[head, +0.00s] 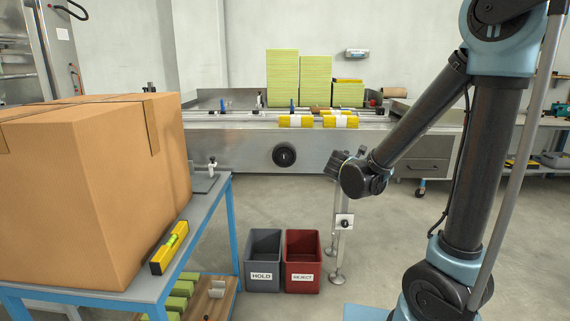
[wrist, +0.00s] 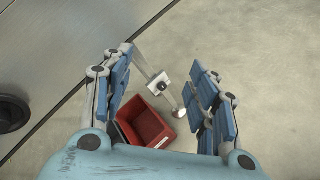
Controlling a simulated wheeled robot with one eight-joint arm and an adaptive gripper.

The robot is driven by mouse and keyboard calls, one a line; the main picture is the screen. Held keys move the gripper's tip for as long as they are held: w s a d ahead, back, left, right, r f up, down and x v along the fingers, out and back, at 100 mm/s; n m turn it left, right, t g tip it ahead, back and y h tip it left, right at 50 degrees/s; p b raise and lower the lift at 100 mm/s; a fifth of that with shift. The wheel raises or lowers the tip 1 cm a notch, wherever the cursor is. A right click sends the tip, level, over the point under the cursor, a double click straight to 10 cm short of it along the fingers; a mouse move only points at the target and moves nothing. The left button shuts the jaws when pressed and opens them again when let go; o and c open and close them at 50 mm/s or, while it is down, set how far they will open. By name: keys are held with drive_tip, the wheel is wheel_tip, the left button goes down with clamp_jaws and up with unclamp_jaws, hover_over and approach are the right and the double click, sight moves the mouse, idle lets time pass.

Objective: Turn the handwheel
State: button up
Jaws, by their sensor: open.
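The handwheel (head: 284,155) is a small black round wheel with a central hub, on the grey metal front of the long machine. In the wrist view a dark round part, which looks like the handwheel (wrist: 12,116), is cut off at the left edge. My gripper (head: 345,163) is to the right of the handwheel in the head view, apart from it. In the wrist view my gripper (wrist: 160,64) has its blue-padded fingers spread wide, with nothing between them but the floor, bins and a machine leg farther off.
A grey HOLD bin (head: 263,262) and red REJECT bin (head: 303,263) stand on the floor below. A machine leg carries a white box with a black knob (head: 345,223). A large carton (head: 90,190) sits on a blue-framed table at left. Yellow packs (head: 296,121) lie on the machine.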

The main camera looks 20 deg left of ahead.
drive_tip(key=a+n+t+y, duration=0.3)
drive_tip(key=a+n, duration=0.5)
drive_tip(key=a, duration=0.7)
drive_tip(key=n+t+y, duration=0.2)
drive_tip(key=n+y, duration=0.2)
drive_tip(key=n, duration=0.4)
approach(284, 159)
drive_tip(key=x, duration=0.9)
drive_tip(key=shift+w+f, duration=0.1)
drive_tip(key=c, duration=1.1)
